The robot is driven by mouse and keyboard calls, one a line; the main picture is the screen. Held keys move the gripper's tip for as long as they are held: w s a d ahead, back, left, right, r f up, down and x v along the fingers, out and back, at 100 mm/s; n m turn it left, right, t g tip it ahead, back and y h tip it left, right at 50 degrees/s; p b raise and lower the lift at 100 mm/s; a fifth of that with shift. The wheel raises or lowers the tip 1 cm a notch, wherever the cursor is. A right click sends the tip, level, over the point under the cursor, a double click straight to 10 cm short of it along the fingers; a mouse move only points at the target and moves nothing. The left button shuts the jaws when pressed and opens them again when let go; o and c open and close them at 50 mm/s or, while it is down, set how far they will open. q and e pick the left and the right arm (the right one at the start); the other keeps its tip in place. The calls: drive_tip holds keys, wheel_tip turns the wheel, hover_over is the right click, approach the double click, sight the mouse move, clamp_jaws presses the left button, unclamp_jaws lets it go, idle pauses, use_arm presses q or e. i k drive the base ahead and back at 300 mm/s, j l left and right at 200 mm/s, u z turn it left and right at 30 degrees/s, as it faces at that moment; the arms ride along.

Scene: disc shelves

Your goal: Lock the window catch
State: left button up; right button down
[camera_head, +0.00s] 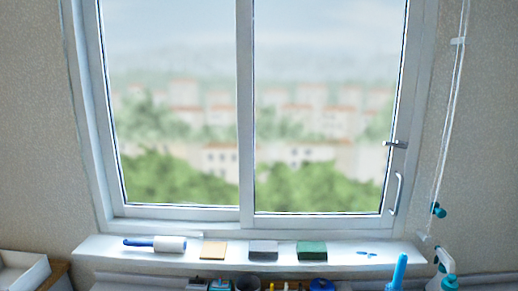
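The window (245,110) has two panes in a pale frame, and both panes look closed. The window catch (395,144) is a small grey lever on the right side of the frame, lying about level and pointing left. Whether it is locked cannot be told. Below it is a curved metal pull handle (397,194). Neither of my grippers is in view.
The sill (225,246) carries a roller (168,244), a tan pad (213,250), a grey block (263,249), a green block (312,250) and small blue pieces (367,254). A blind cord (450,110) hangs right of the window. Bottles stand in front.

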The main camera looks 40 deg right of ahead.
sight(400, 145)
drive_tip(key=z, duration=2.15)
